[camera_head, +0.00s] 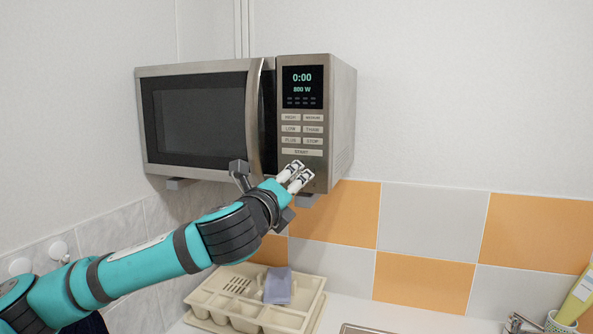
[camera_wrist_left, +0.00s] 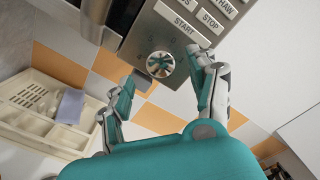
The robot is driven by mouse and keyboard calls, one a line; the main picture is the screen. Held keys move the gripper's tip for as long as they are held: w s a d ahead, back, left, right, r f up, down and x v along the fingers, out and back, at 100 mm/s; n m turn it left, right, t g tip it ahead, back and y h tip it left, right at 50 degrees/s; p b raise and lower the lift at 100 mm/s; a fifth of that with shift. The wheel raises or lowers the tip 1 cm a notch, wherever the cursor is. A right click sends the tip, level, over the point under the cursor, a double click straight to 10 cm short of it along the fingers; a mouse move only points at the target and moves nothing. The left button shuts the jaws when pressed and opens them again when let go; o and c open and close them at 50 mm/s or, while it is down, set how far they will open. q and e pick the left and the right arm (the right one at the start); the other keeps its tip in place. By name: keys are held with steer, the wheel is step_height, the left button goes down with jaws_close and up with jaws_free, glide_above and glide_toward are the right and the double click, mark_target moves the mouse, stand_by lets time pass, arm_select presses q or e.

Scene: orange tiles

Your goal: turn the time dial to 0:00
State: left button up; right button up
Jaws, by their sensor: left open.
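The microwave (camera_head: 205,72) is mounted high on the wall with its door shut. Its display (camera_head: 302,88) reads 0:00 and 800 W. The round, shiny time dial (camera_wrist_left: 160,65) sits on the panel below the START button (camera_wrist_left: 178,28) in the left wrist view. In the head view the dial is hidden by my left gripper (camera_head: 295,177), which is at the panel's lower part. In the left wrist view my left gripper (camera_wrist_left: 165,80) is open, with its fingers on either side of the dial. I cannot tell whether they touch it. My right gripper is not in view.
A beige dish rack (camera_head: 207,294) with a blue-grey item (camera_head: 278,285) stands on the counter below. A faucet (camera_head: 515,323) and a yellow-green tube (camera_head: 580,296) are at the lower right. The microwave's door handle (camera_head: 254,115) stands just left of the panel.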

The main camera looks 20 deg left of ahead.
arm_select(q)
steer(key=w+p, duration=0.1)
steer(key=w, duration=0.3)
steer(key=shift+w+d, duration=0.1)
steer(key=shift+w, duration=0.1)
steer(key=shift+c, duration=0.3)
steer(key=c, duration=1.1)
steer(key=shift+f+n, duration=0.1)
steer(key=shift+n, duration=0.3)
